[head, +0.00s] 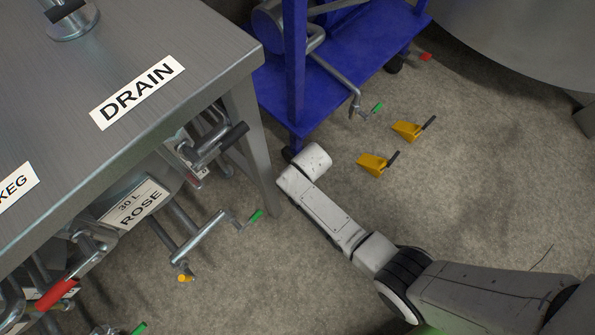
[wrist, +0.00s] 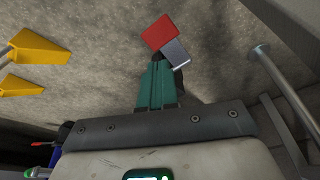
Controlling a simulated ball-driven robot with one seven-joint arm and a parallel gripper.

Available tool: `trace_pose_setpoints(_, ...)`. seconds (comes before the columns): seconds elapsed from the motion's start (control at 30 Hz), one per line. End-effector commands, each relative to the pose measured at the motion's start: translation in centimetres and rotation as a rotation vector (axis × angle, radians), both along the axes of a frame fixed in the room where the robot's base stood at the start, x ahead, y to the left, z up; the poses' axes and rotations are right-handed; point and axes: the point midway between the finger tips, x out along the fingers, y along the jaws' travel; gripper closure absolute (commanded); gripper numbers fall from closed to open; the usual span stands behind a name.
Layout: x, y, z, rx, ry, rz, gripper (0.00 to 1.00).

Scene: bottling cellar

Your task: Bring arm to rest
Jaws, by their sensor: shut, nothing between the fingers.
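My arm reaches in the head view from the lower right toward the table leg, and its pale end section stops beside the blue cart. My gripper does not show in that view. In the wrist view my gripper (wrist: 160,65) has its teal fingers together and empty. Just beyond the fingertips are a flat red piece (wrist: 160,33) and a grey block (wrist: 176,54). I cannot tell what they belong to or whether the fingers touch them.
A steel table (head: 190,50) with a DRAIN label stands left, pipes and valves below it. Its leg (head: 252,140) is close to my arm. A blue cart (head: 345,75) stands behind. Two yellow wedges (head: 372,164) (head: 407,130) lie on open floor to the right.

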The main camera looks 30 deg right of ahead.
Motion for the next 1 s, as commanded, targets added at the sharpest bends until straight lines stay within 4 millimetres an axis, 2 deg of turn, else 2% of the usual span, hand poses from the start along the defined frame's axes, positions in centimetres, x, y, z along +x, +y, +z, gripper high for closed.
trace_pose_setpoints(0.5,0.0,0.0,-0.1,0.0,0.0,0.0,1.0)
trace_pose_setpoints(0.57,-0.5,-0.2,0.2,0.001,0.005,0.002,1.0)
trace_pose_setpoints(0.67,-1.9,-0.8,1.3,0.002,0.016,0.009,1.0)
trace_pose_setpoints(0.77,-4.3,-1.9,3.2,0.006,0.037,0.02,1.0)
trace_pose_setpoints(1.0,-11.6,-4.8,9.6,0.009,0.094,0.07,1.0)
